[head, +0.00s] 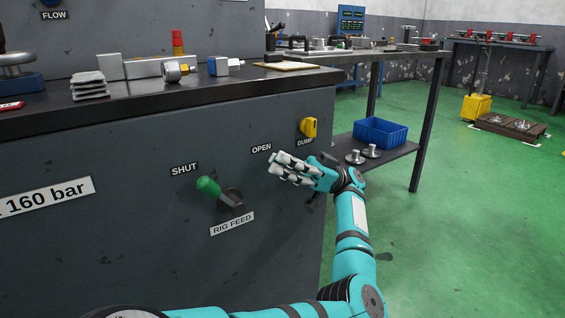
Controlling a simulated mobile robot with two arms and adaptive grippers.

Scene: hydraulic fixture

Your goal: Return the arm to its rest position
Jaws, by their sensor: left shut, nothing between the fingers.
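My left gripper (277,169) is shut and empty. It is in front of the dark grey cabinet face, below the OPEN label (261,148), with its fingers pointing left. The teal left arm runs along the bottom of the view, then bends up to the gripper. The green-handled RIG FEED lever (209,187) is to the left of the gripper, apart from it, and leans up-left toward the SHUT label (184,169). My right gripper is not in view.
The yellow DUMP knob (309,127) is just above the gripper. The cabinet top (150,106) holds metal blocks and fittings. A side bench shelf (385,148) with a blue bin (380,133) stands behind the arm. Green floor (480,220) is open at right.

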